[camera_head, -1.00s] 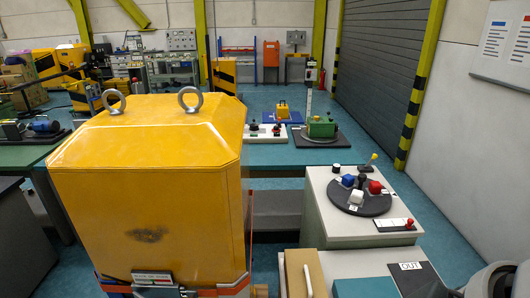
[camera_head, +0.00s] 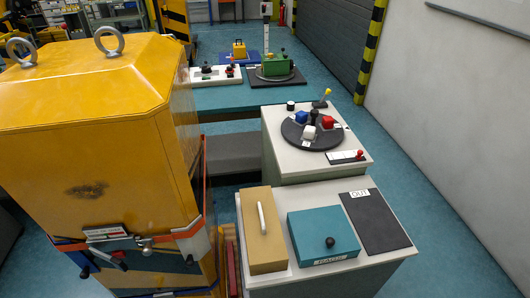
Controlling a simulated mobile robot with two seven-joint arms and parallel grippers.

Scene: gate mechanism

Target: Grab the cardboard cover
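The cardboard cover (camera_head: 258,250) looks to be the tan, flat block with a white bar handle (camera_head: 262,218) on top. It lies on the left part of the near white-topped cabinet (camera_head: 376,262), left of a teal box (camera_head: 310,240). Neither of my grippers shows in the head view, and nothing touches the tan cover.
A large yellow housing (camera_head: 120,160) with lifting rings stands at the left, close to the tan cover. A dark mat (camera_head: 377,225) marked OUT lies right of the teal box. Behind stands a cabinet (camera_head: 285,165) with a round dark plate. Floor is clear at right.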

